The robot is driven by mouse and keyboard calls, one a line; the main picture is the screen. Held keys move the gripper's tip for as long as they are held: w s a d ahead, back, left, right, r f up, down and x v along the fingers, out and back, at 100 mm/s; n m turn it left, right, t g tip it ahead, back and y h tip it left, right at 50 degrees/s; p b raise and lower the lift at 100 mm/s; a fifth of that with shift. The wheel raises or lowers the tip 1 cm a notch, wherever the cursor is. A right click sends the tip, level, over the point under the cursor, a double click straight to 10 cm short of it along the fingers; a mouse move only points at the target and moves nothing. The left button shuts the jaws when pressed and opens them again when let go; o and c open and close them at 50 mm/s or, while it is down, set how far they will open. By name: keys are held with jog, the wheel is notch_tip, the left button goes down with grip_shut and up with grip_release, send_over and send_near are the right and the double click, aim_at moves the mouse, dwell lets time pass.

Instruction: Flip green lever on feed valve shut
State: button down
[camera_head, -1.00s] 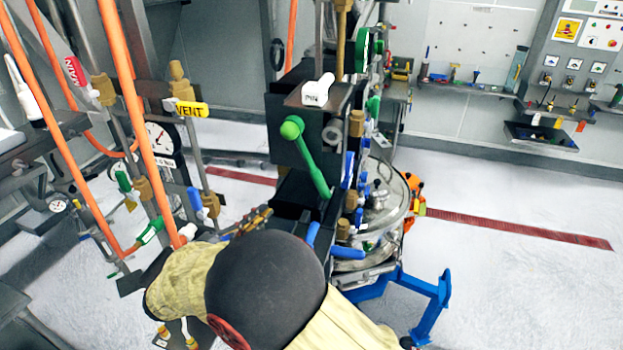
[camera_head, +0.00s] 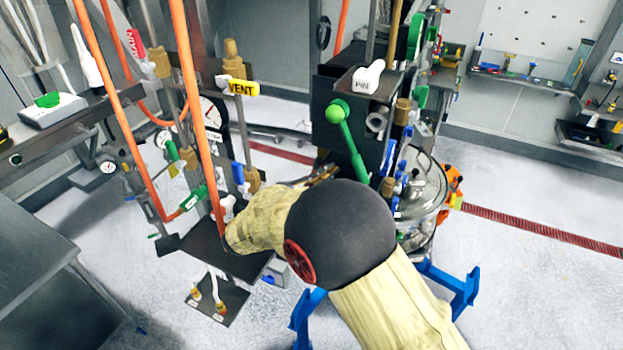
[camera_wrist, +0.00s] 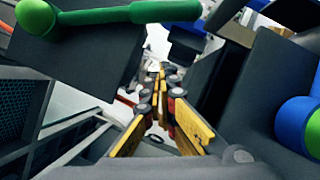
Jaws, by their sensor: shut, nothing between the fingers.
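A green lever with a round knob (camera_head: 345,130) stands tilted on the front of a dark box. It also crosses the top of the wrist view (camera_wrist: 130,14), with its knob at the left. No label naming the feed valve is readable on it. My gripper (camera_wrist: 160,78) has yellow fingers, shut and empty, pointing into a gap below the lever. In the head view only a bit of my gripper (camera_head: 322,176) shows past my dark wrist joint, below and left of the lever. Smaller green handles (camera_head: 193,198) sit on the pipes at the left.
Orange hoses (camera_head: 190,95) hang at the left beside a yellow VENT tag (camera_head: 242,88) and a gauge. A white PIN tag (camera_head: 368,77) sits above the lever. A steel vessel (camera_head: 425,190) and blue stand (camera_head: 455,290) are at the right. Dark blocks flank my fingers closely.

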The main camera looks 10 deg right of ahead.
aim_at(348, 148)
jog(key=s+d+r, duration=0.1)
jog(key=s+d+p, duration=0.1)
jog(key=shift+s+d+r, duration=0.3)
jog(key=shift+d+r, duration=0.05)
jog(key=shift+s+d+r+b, duration=0.2)
jog(key=shift+s+d+b, duration=0.25)
jog(key=shift+s+d, duration=0.25)
jog(key=shift+w+f, duration=0.1)
jog(key=shift+w, duration=0.05)
